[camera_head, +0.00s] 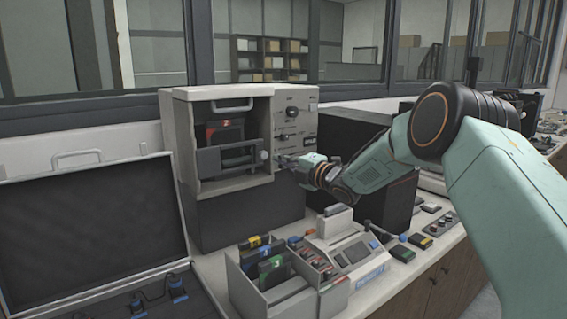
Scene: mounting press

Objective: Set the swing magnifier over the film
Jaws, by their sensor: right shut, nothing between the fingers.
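The press (186,140) is a pale box with an open front recess. Inside it, a dark cartridge with a red label (224,133) stands at the back. A dark grey horizontal frame (229,159) lies across the recess in front of it, with a pale round knob (264,155) at its right end. This frame may be the swing magnifier; I cannot tell for sure, and no film is clearly visible. My right gripper (281,160) is shut and empty just right of the knob; contact cannot be told. My left gripper is out of view.
A control panel with knobs (296,115) is right of the recess. Below stand a divided tray of coloured cartridges (247,292) and a grey device with a small screen (352,252). An open dark case (95,232) is at left. A black box (350,140) stands behind my right arm.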

